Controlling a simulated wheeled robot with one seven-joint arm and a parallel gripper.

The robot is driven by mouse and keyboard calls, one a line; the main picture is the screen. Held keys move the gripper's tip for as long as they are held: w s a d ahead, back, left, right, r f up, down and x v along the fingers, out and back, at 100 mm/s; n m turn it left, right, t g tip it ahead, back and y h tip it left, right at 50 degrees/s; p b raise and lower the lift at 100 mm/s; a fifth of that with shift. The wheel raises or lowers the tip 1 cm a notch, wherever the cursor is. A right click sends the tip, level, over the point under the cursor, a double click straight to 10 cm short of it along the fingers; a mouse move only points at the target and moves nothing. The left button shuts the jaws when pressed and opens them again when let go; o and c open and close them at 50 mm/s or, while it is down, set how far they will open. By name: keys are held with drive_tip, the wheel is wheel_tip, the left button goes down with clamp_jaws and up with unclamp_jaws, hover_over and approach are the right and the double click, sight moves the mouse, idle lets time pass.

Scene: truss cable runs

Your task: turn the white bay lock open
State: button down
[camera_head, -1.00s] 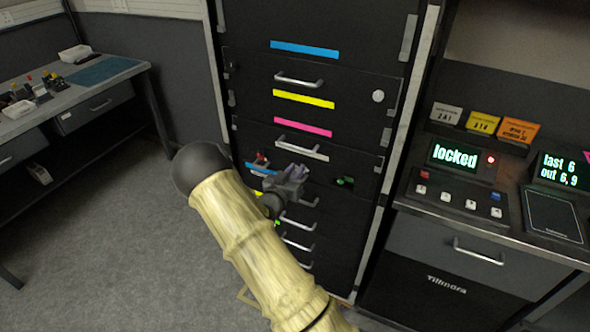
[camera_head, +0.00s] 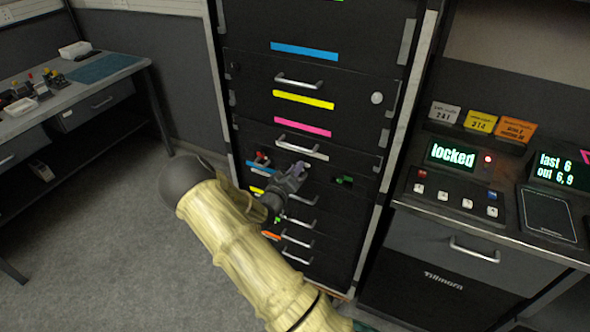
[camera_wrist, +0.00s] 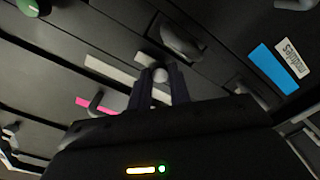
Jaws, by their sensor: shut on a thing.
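The white bay lock appears as a small pale knob (camera_wrist: 159,76) between my fingertips in the wrist view, on the dark cabinet front. My gripper (camera_wrist: 158,80) is shut on it, with one finger on each side. In the head view my gripper (camera_head: 299,170) is at the cabinet front below the white strip (camera_head: 316,155), and it hides the knob's turn angle. The status display (camera_head: 452,154) reads "locked" with a red light beside it.
A dark drawer handle (camera_wrist: 180,40) stands close by in the wrist view. A green knob (camera_head: 343,181) sits right of my gripper and a red knob (camera_head: 262,157) left of it. A button console (camera_head: 457,200) stands at the right. Floor at left is clear.

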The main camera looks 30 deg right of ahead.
idle(0.3)
drive_tip(key=c, duration=1.3)
unclamp_jaws()
drive_tip(key=b+v, duration=0.1)
drive_tip(key=v, duration=1.6)
drive_tip(key=shift+a, duration=0.2)
drive_tip(key=shift+s+f, duration=0.1)
